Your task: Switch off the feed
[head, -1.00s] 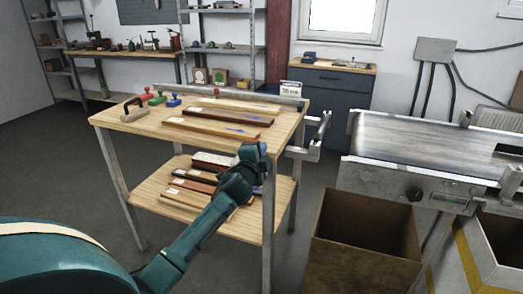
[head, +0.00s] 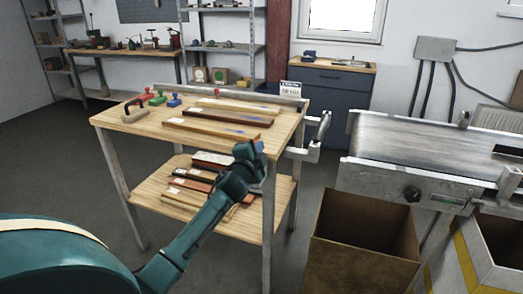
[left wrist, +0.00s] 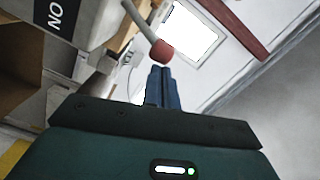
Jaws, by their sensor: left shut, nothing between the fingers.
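My left gripper (head: 258,149) is shut and empty, held in front of the right edge of the wooden work table in the head view. Its closed fingers (left wrist: 162,88) point up the picture in the left wrist view. A grey lever (left wrist: 137,15) with a red knob (left wrist: 162,51) shows just beyond the fingertips there; whether they touch cannot be told. A plate reading "ON" (left wrist: 57,16), turned upside down, is at the upper left. I cannot pick out the red knob in the head view. The conveyor (head: 420,145) has a black dial (head: 412,194) on its front. My right gripper is not in view.
The work table (head: 112,122) holds wooden strips, stamps and a handled tool, with more strips on its lower shelf. A metal bracket (head: 300,154) with an upright handle (head: 323,126) sticks out at its right. An open brown bin (head: 362,262) stands below the conveyor.

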